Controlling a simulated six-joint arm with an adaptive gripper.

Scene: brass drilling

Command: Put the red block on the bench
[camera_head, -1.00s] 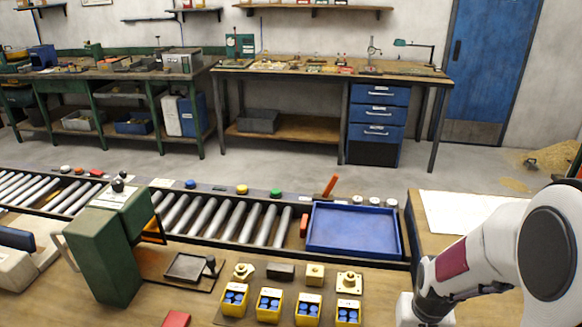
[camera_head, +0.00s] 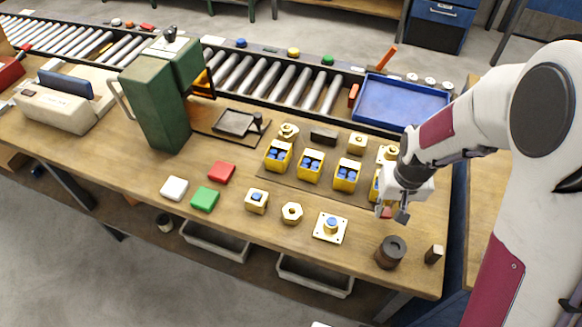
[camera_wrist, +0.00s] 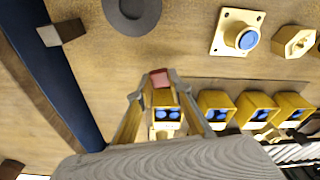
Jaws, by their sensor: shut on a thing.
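My gripper (camera_head: 393,212) hangs over the right part of the wooden bench (camera_head: 330,263), pointing down. A small red block (camera_head: 386,212) shows at its fingertips. In the wrist view the red block (camera_wrist: 160,78) sits between the two fingertips of my gripper (camera_wrist: 159,88), which are shut on it. I cannot tell whether the block touches the bench. A flat red piece (camera_head: 221,172) lies on the bench farther left, beside a green piece (camera_head: 205,199) and a white piece (camera_head: 174,188).
Yellow bins (camera_head: 310,165) with blue parts stand behind and left of my gripper. A dark round part (camera_head: 390,252), a small dark-and-tan block (camera_head: 434,254) and a yellow plate with a blue button (camera_head: 330,227) are nearer the front edge. A blue tray (camera_head: 400,103) lies behind.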

